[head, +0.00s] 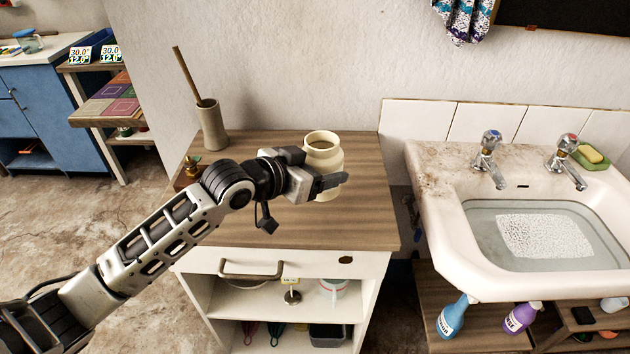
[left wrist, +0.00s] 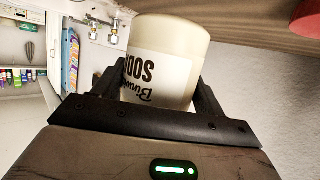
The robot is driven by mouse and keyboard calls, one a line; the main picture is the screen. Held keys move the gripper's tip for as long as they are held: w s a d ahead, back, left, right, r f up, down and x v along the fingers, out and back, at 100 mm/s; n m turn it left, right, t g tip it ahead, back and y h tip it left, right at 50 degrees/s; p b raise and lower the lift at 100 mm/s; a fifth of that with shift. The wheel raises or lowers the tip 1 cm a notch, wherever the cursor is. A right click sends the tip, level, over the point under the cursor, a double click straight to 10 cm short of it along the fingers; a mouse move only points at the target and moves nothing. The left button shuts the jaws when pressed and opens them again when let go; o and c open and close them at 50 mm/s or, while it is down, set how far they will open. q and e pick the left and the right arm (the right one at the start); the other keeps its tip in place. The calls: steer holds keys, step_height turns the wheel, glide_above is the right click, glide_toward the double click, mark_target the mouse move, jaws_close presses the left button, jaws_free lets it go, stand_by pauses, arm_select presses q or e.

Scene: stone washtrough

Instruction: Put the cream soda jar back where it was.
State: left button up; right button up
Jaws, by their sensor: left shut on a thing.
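The cream soda jar (head: 322,143) is a wide-mouthed, open-topped cream jar, upright over the wooden top of the white cabinet (head: 345,232). My left gripper (head: 325,178) is shut on the jar, with its fingers on either side of the jar's body. The left wrist view shows the jar (left wrist: 165,55) between the fingers, its white label with black letters reading "SODA" in part. I cannot tell whether the jar's base touches the cabinet top; the fingers hide part of it. My right gripper is not in view.
A tall beige pot with a wooden stick (head: 211,125) stands at the cabinet's back left. A small brass object (head: 192,166) sits near the left edge. The cabinet top's right side is clear. A water-filled sink (head: 450,190) stands to the right.

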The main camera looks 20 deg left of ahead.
arm_select(q)
steer(key=shift+w+a+f, duration=0.15)
steer(key=shift+a, duration=0.05)
steer(key=f, duration=0.3)
steer(key=shift+w+a+f, duration=0.1)
steer(key=shift+w+a, duration=0.05)
steer(key=shift+a, duration=0.05)
steer(key=shift+f, duration=0.2)
steer(key=shift+f, duration=0.15)
steer(key=o, duration=1.3)
steer(key=shift+f, duration=0.1)
